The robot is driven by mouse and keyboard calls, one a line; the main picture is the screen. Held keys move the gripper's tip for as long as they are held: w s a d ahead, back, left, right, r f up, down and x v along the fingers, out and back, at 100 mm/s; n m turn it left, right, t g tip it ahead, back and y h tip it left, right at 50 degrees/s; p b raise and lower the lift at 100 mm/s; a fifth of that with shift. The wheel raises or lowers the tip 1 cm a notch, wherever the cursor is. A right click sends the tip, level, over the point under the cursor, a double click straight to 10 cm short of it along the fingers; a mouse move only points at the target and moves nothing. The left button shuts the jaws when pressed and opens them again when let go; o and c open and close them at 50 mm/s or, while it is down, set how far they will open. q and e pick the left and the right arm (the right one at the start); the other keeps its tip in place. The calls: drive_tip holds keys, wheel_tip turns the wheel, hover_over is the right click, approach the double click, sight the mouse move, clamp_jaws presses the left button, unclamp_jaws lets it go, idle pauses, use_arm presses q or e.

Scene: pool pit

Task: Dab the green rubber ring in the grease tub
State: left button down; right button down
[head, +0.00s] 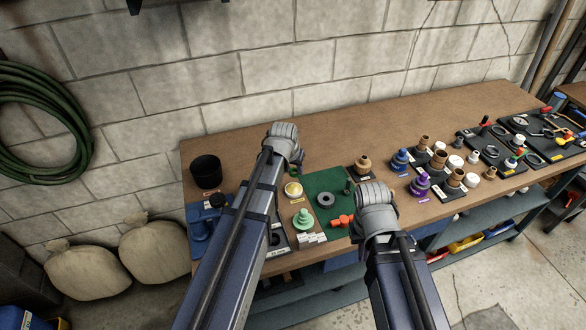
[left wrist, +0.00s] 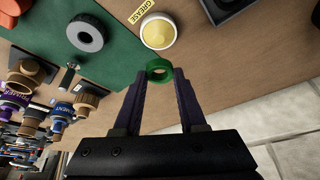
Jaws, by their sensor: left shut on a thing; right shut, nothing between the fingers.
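The green rubber ring (left wrist: 159,70) is held between the two fingertips of my left gripper (left wrist: 160,76), which is shut on it. The grease tub (left wrist: 158,32) is a small round white tub with pale yellow grease, beside a yellow GREASE label. In the left wrist view the ring is a little below the tub in the picture and apart from it. In the head view the tub (head: 293,190) stands left of the green mat, and my left gripper (head: 291,165) is behind it, with the ring hidden. My right gripper (head: 365,190) is shut and empty, its fingertips mostly hidden.
A green mat (head: 322,185) holds a grey ring (head: 325,199). A black cup (head: 206,171) stands at the left end of the bench, near a blue tool (head: 200,225). Several labelled fittings stand to the right. The rear bench strip is clear.

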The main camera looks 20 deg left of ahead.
sight(294, 185)
use_arm(q)
drive_tip(key=shift+s+a+f+b, duration=0.1)
drive_tip(key=shift+f+b, duration=0.45)
drive_tip(key=shift+f, duration=0.05)
wheel_tip(294, 185, down, 5)
drive_tip(key=b, duration=0.4)
drive_tip(key=shift+r, duration=0.2)
drive_tip(key=shift+f+b, duration=0.25)
drive_tip(key=shift+b, duration=0.3)
idle(1.0)
drive_tip(key=shift+r, duration=0.1)
wheel_tip(294, 185, up, 7)
drive_tip(key=p, duration=0.7)
idle(0.7)
